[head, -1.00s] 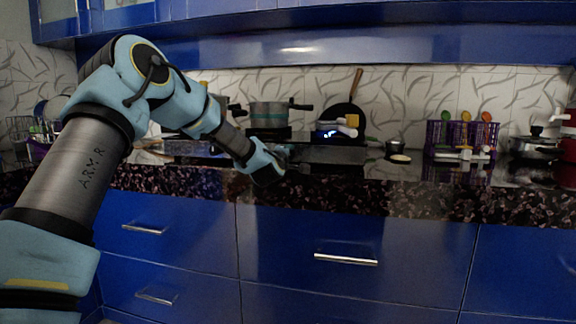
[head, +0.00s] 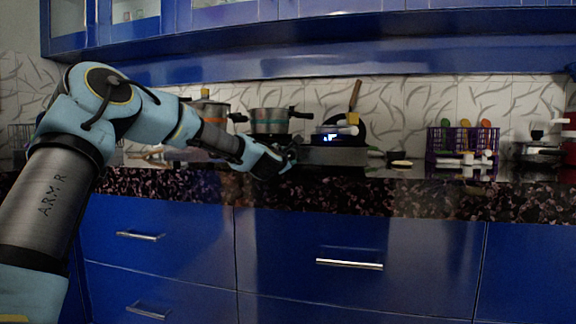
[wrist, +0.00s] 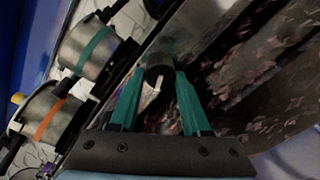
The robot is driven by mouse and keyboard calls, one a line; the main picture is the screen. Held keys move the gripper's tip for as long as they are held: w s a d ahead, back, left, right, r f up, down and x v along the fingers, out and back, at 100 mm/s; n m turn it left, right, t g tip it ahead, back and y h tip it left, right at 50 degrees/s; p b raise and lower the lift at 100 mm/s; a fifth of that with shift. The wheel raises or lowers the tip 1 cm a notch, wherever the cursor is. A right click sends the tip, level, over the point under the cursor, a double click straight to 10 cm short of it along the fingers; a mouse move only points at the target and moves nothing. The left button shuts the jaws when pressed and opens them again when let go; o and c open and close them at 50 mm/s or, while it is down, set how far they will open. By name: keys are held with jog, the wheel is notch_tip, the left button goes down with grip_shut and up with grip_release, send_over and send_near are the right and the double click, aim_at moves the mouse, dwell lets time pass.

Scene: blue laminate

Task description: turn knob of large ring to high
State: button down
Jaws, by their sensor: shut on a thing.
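My gripper (head: 287,160) is at the front edge of the cooktop in the head view. In the wrist view, the two teal fingers of my gripper (wrist: 159,73) stand on either side of a dark round knob (wrist: 157,57) and are shut on it. A pale mark shows on the knob's face, pointing at a slant. I cannot read any setting. The knob is hidden behind my gripper in the head view. Which ring it serves cannot be told.
One pot (head: 269,122) stands behind my gripper, with another pot (head: 210,111) to its left. A purple basket (head: 462,141) is on the right. The speckled counter edge (head: 400,190) runs below.

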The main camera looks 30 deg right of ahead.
jog(key=shift+f+n+b, duration=0.15)
jog(key=shift+n+b, duration=0.3)
jog(key=shift+n, duration=0.15)
jog(key=shift+c, duration=1.8)
grip_release()
jog(key=v, duration=1)
jog(key=shift+s+a, duration=0.25)
jog(key=shift+s, duration=0.05)
